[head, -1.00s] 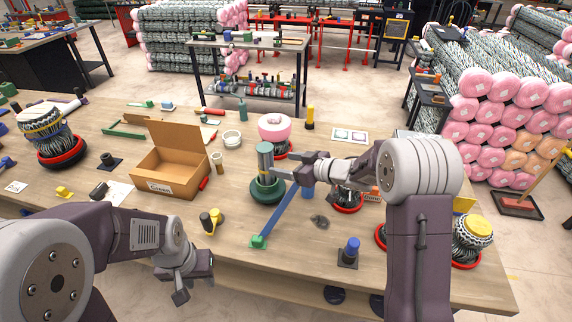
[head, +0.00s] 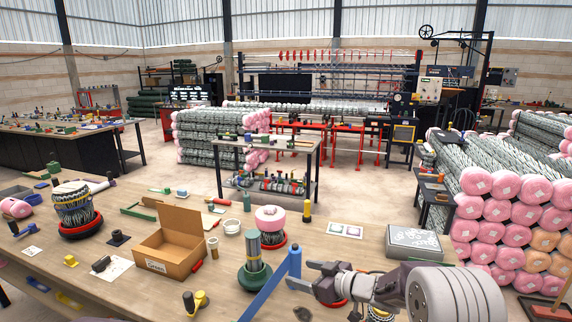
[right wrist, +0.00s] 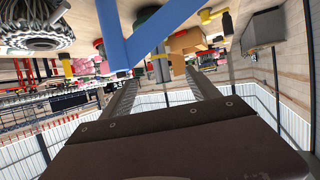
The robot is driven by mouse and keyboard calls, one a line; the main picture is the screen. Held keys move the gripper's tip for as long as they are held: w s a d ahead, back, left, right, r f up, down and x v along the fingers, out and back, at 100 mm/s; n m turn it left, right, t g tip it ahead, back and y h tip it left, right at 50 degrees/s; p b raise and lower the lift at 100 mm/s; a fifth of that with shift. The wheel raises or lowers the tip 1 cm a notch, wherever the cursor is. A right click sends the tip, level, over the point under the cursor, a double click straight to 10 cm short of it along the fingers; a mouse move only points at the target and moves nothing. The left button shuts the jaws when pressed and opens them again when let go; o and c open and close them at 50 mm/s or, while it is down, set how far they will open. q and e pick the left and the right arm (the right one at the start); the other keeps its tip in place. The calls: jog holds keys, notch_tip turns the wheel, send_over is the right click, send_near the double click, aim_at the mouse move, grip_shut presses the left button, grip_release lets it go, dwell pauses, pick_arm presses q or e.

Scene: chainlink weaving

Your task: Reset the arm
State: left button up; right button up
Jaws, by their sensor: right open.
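My right gripper (head: 302,276) is open and empty above the front right of the workbench (head: 350,258). It also shows in the right wrist view (right wrist: 160,76), with its two fingers apart. A grey-green cylinder on a dark green round base (head: 255,279) stands to its left, apart from the fingers. A long blue bar (head: 268,293) with an upright blue end stands just left of the fingertips. In the right wrist view the blue bar (right wrist: 160,28) crosses in front of the fingers; contact cannot be told. My left gripper is not in view.
An open cardboard box (head: 170,262), a pink-topped spool (head: 269,219), a yellow-black bottle (head: 307,210) and a grey case (head: 414,240) stand on the bench. A yellow-handled tool (head: 199,301) lies at the front. Rolls of chainlink (head: 490,215) are stacked at the right.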

notch_tip(320, 180, up, 6)
jog(key=m+t+h, duration=0.2)
jog(key=s+d+f+m+h, duration=0.4)
jog(key=s+d+m+h, duration=0.15)
jog(key=d, duration=0.35)
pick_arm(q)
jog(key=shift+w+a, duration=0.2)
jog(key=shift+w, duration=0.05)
pick_arm(e)
jog(key=s+d+f+m+g+h, duration=0.1)
jog(key=s+f+g, duration=0.4)
jog(key=s, duration=0.6)
jog(key=s+d+f+m+g+h, duration=0.1)
jog(key=s+f+g, duration=0.4)
jog(key=s, duration=0.7)
notch_tip(320, 180, down, 2)
jog(key=shift+d+f, duration=0.25)
jog(key=shift+d, duration=0.3)
